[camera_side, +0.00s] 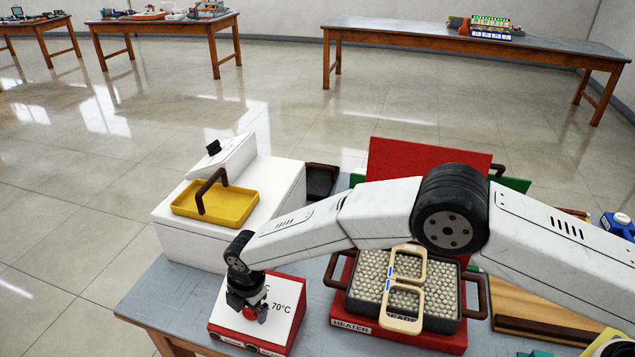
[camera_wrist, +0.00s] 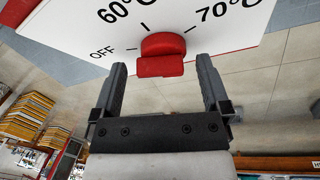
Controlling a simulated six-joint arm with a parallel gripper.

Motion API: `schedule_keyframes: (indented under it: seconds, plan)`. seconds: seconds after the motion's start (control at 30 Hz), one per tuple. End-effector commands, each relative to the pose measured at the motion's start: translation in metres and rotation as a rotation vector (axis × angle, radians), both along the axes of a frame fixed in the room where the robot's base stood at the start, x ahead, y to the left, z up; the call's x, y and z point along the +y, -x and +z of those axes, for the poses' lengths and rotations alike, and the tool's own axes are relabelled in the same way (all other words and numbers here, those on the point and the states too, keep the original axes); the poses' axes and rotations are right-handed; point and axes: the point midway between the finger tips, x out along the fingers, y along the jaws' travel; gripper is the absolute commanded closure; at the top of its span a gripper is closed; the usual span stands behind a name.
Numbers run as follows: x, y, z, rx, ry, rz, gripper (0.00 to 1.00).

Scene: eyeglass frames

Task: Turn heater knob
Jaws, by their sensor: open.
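The heater knob (camera_wrist: 162,54) is red and sits on a white dial face (camera_wrist: 215,22) marked OFF, 60° and 70° in the wrist view. In the side view the dial face tops a red control box (camera_side: 258,312) at the table's front left. My gripper (camera_wrist: 162,68) is open, with one finger on each side of the knob and a visible gap to each. In the side view my gripper (camera_side: 247,312) points down over the dial, and the knob is mostly hidden there.
A red heater (camera_side: 350,327) with a bead tray (camera_side: 440,325) stands right of the control box, under my arm. A tan eyeglass frame (camera_side: 402,324) lies on the beads. A white box (camera_side: 185,240) with a yellow tray (camera_side: 235,207) stands behind the control box.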

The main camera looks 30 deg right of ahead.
Motion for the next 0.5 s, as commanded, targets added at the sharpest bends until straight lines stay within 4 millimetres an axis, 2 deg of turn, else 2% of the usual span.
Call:
schedule_keyframes:
  seconds: [0.07, 0.1, 0.37, 0.5]
  plan:
    - [0.0000, 0.0001, 0.0000, 0.000, 0.000, 0.000, 0.03]
    - [0.0000, 0.0001, 0.0000, 0.000, 0.000, 0.000, 0.06]
    - [0.0002, -0.0003, 0.0004, -0.002, -0.001, 0.000, 0.89]
    - [0.0004, -0.0009, 0.0009, -0.004, -0.003, -0.002, 0.91]
